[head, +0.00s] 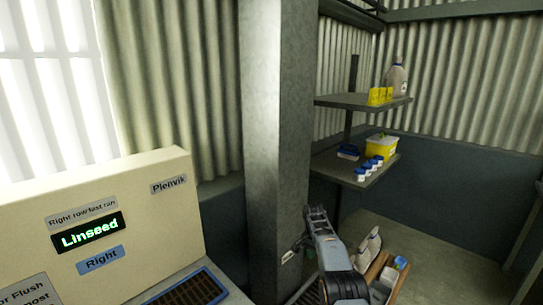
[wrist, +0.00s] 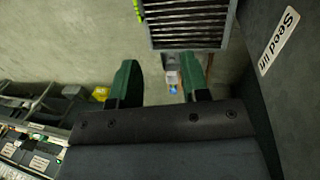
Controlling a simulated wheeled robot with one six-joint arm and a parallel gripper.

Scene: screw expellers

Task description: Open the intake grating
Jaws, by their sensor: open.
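A slatted metal grating (wrist: 185,24) shows at the top of the wrist view, beside a dark panel labelled "Seed lift" (wrist: 278,42). A bright yellow-green strip (wrist: 138,10) runs along its left edge. Its bars look level with its frame; its far end is cut off. My gripper (wrist: 160,68) has two green fingers, spread apart and empty. The fingertips point toward the grating, with a gap in the picture. In the head view, a slatted piece (head: 307,293) shows at the foot of the grey column, partly hidden by my arm; my fingers cannot be made out there.
The grey column (head: 280,130) stands left of my arm. A beige console (head: 110,225) reading "Linseed", with a dark slatted tray (head: 190,292), is at left. Shelves (head: 355,172) with bottles and tubs are behind. A wooden box (head: 385,275) stands on the floor.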

